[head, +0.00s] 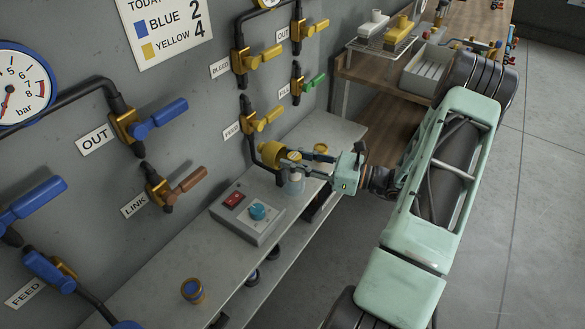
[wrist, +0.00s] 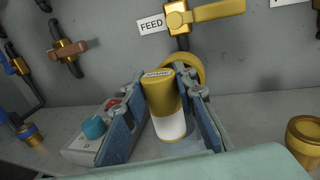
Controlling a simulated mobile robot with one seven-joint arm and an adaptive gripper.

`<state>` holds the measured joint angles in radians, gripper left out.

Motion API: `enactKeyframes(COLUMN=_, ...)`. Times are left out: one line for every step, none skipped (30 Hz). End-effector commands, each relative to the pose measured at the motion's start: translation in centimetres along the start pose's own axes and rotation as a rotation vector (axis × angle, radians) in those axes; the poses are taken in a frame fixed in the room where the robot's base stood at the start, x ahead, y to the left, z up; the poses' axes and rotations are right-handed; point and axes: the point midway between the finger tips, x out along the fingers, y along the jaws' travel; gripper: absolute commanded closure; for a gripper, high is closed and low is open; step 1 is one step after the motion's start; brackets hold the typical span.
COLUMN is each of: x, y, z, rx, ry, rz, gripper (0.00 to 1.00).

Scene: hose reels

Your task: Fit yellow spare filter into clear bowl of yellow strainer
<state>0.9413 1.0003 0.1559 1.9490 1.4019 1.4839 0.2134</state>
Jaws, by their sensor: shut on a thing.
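My gripper (head: 312,166) is at the yellow strainer (head: 270,152) by the wall. In the wrist view, my gripper (wrist: 162,108) is shut on the yellow spare filter (wrist: 160,92), which has a yellow top with a small label and a white lower part. The filter stands roughly upright between the blue-grey fingers. The round yellow strainer body (wrist: 194,68) shows just behind it. In the head view, a clear bowl (head: 296,187) shows under the gripper, beside the strainer. I cannot tell whether the filter's lower end is inside the bowl.
A grey control box (head: 248,213) with a red switch and blue knob stands left on the shelf (head: 140,280). A blue-and-brass cap (head: 193,290) sits farther left. A brass cup (wrist: 305,137) stands right in the wrist view. The FEED valve (head: 262,120) is above the strainer.

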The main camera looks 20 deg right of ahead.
Motion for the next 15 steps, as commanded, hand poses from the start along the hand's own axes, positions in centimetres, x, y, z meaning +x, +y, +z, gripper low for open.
enactKeyframes(x=-0.1, y=-0.1, z=-1.8, rx=0.003, ry=0.013, rz=-0.006, gripper=0.98)
enactKeyframes(x=-0.2, y=-0.1, z=-2.4, rx=0.004, ry=0.015, rz=-0.008, gripper=1.00)
enactKeyframes(x=-0.2, y=-0.1, z=-3.1, rx=0.004, ry=0.017, rz=-0.010, gripper=1.00)
enactKeyframes(x=-0.2, y=-0.1, z=-3.6, rx=0.004, ry=0.016, rz=-0.011, gripper=1.00)
enactKeyframes(x=-0.3, y=-0.1, z=-3.9, rx=0.004, ry=0.016, rz=-0.012, gripper=1.00)
enactKeyframes(x=-0.3, y=-0.1, z=-4.3, rx=0.003, ry=0.016, rz=-0.014, gripper=1.00)
enactKeyframes(x=-0.3, y=-0.1, z=-4.4, rx=0.003, ry=0.015, rz=-0.014, gripper=1.00)
enactKeyframes(x=-0.3, y=-0.1, z=-4.5, rx=0.003, ry=0.015, rz=-0.015, gripper=1.00)
enactKeyframes(x=-0.3, y=-0.1, z=-4.5, rx=0.002, ry=0.014, rz=-0.015, gripper=1.00)
enactKeyframes(x=-0.4, y=-0.1, z=-4.4, rx=0.002, ry=0.014, rz=-0.015, gripper=1.00)
enactKeyframes(x=-0.4, y=-0.1, z=-4.3, rx=0.002, ry=0.014, rz=-0.015, gripper=1.00)
enactKeyframes(x=-0.4, y=-0.1, z=-4.3, rx=0.002, ry=0.014, rz=-0.015, gripper=1.00)
enactKeyframes(x=-0.4, y=-0.1, z=-4.2, rx=0.002, ry=0.014, rz=-0.015, gripper=1.00)
enactKeyframes(x=-0.4, y=-0.1, z=-4.2, rx=0.002, ry=0.013, rz=-0.015, gripper=1.00)
enactKeyframes(x=-0.4, y=-0.1, z=-4.2, rx=0.002, ry=0.013, rz=-0.015, gripper=0.73)
